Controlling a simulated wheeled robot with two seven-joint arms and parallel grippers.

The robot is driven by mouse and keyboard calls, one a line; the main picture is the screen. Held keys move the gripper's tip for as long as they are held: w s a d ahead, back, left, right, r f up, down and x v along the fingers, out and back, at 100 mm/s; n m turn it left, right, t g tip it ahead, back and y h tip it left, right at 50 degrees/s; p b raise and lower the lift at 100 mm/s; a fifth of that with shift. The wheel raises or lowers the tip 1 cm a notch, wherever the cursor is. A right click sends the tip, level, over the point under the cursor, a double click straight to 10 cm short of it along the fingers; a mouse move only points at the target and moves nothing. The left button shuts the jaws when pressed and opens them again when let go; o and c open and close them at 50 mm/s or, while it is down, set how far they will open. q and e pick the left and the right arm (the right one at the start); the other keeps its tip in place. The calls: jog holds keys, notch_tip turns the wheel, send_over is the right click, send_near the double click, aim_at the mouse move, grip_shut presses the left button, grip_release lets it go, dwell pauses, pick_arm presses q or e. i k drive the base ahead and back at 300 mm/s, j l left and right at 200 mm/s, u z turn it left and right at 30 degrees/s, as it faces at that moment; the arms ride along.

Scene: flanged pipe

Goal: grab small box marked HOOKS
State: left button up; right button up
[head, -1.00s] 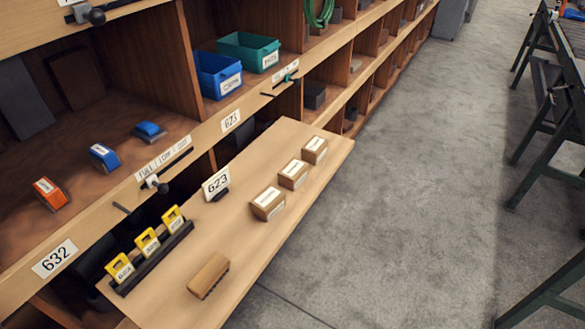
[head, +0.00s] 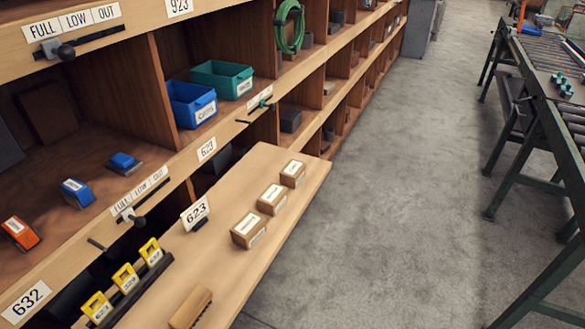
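Three small brown boxes with white labels stand in a row on the pull-out wooden board: a near box (head: 249,229), a middle box (head: 272,200) and a far box (head: 293,174). The print on their labels is too small to read, so I cannot tell which is marked HOOKS. All three stand apart from each other near the board's right side. Neither of my grippers shows in the head view.
The board (head: 230,281) also bears a 623 sign (head: 196,213), a rack of yellow tags (head: 126,283) and a wooden brush (head: 190,308). Blue (head: 191,103) and green (head: 222,79) bins sit in the shelf. Grey floor (head: 385,200) is open to the right; a bench (head: 545,100) stands beyond.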

aim_at(245, 233)
jog(key=u, duration=0.5)
jog(key=l+u, duration=0.25)
jog(key=k+l+u, duration=0.25)
jog(key=l, duration=0.15)
jog(key=l+u, duration=0.25)
jog(key=k+l, duration=0.1)
jog(key=l, duration=0.2)
jog(key=k+l+u, duration=0.1)
jog(key=l, duration=0.25)
jog(key=k+l, duration=0.15)
jog(key=l, duration=0.15)
jog(key=k+l, duration=0.15)
jog(key=l, duration=0.15)
jog(key=i+u, duration=0.05)
